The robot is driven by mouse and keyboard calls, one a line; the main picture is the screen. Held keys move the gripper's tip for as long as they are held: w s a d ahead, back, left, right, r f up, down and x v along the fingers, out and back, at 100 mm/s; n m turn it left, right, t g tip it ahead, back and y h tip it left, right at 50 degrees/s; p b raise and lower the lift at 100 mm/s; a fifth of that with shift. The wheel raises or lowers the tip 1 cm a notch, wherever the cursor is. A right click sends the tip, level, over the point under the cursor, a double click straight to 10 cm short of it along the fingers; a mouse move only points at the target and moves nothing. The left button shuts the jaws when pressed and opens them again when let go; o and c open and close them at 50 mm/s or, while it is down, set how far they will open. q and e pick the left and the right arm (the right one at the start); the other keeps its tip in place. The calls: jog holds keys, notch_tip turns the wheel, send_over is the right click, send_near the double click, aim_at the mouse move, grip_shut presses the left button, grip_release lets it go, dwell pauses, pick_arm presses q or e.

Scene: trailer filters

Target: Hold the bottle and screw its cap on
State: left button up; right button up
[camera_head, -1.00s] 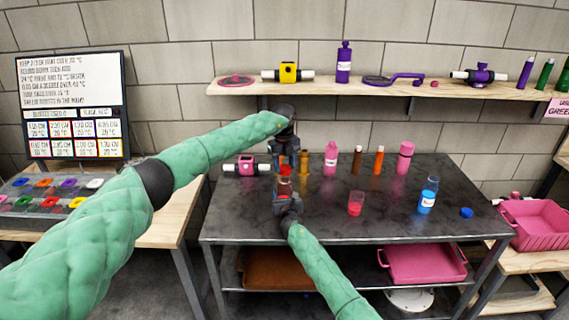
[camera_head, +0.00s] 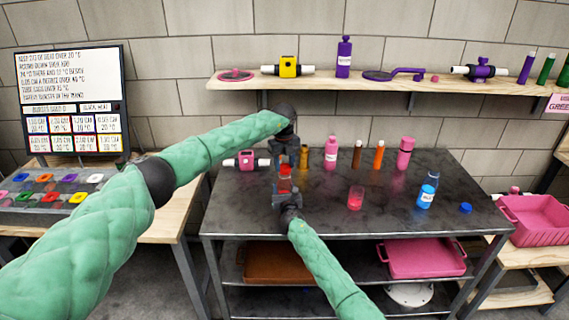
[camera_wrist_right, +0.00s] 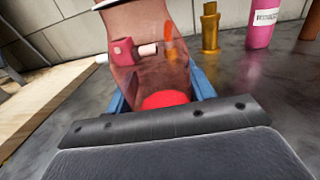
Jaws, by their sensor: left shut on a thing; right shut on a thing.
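My left gripper (camera_head: 285,160) reaches in from the left and points down over the left part of the dark table (camera_head: 330,215). My right gripper (camera_head: 287,192) is right below it, shut on a clear bottle with red contents (camera_head: 285,185). In the right wrist view the bottle (camera_wrist_right: 150,75) stands between blue fingers, with red low inside it and a pale rim at the top edge of the picture. My left gripper is shut at the bottle's top. The cap is small and mostly hidden there, so I cannot tell how it sits on the neck.
A pink block with white ends (camera_head: 246,160) lies close to the left gripper. Behind stand yellow (camera_head: 304,157), pink (camera_head: 331,152), brown and orange bottles.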

pick_arm(q)
jog(key=shift+f, duration=0.6)
dwell(0.4)
jog(key=m, duration=1)
jog(key=shift+m, duration=0.3)
jog(key=m, duration=0.6)
jog(key=shift+w+m, duration=0.1)
jog(key=shift+m, duration=0.3)
jog(key=m, duration=0.5)
jog(key=shift+a, duration=0.1)
jog(key=m, duration=0.5)
jog(key=shift+m, duration=0.4)
jog(key=m, duration=0.5)
jog(key=shift+m, duration=0.3)
jog(key=m, duration=0.5)
jog(key=shift+y, duration=0.3)
jog(key=m, duration=0.6)
jog(key=shift+m, duration=0.3)
